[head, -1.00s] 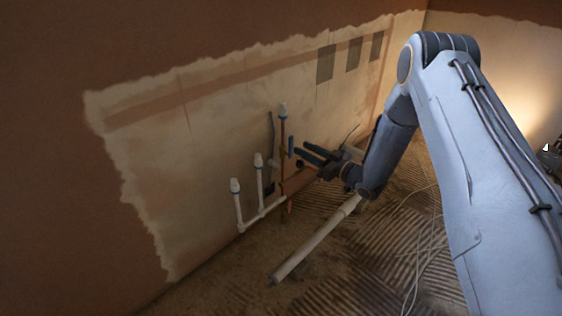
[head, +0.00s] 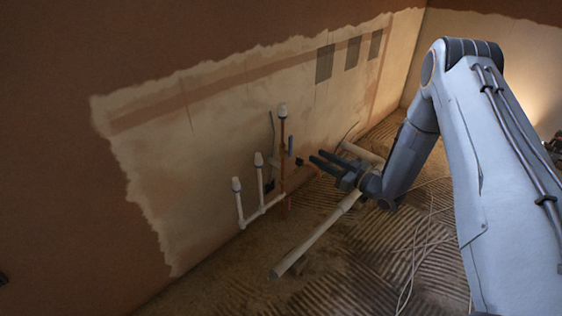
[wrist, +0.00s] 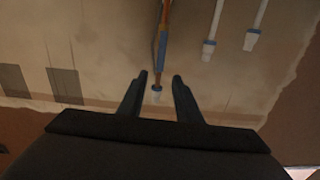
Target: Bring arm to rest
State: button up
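My gripper (head: 318,160) is at the end of my arm, right of the wall pipes in the head view. Its two dark fingers point left toward the wall and stand apart. Past the fingertips there, a copper pipe (wrist: 164,18) with a blue sleeve and a white cap stands against the wall. The copper pipe (head: 282,150) also shows in the head view, apart from the fingers.
White capped pipes (head: 238,205) stand at the plastered wall (head: 200,150). A long pale pipe (head: 310,240) lies at an angle on or just above the ridged floor (head: 350,280). Loose thin cables (head: 408,265) lie on the floor near my arm.

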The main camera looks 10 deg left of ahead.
jog(key=w+a+r+h, duration=0.2)
jog(key=a+r+h, duration=0.3)
jog(key=s+a+r+m+g+h, duration=0.2)
jog(key=s+r+h, duration=0.2)
jog(key=s+r, duration=0.15)
jog(key=s+d+r+m+g+h, duration=0.15)
jog(key=s+r+g, duration=0.3)
jog(key=s, duration=1.55)
jog(key=s+d+r+m+g+h, duration=0.1)
jog(key=s+r+g+h, duration=0.3)
jog(key=s, duration=1.6)
jog(key=d+r+m+p, duration=0.5)
jog(key=d+r+p, duration=1.2)
jog(key=p, duration=0.9)
notch_tip(320, 180, up, 4)
jog(key=shift+d+r, duration=0.2)
jog(key=shift+d, duration=0.15)
jog(key=shift+s+m+g, duration=0.1)
jog(key=shift+m+g, duration=0.15)
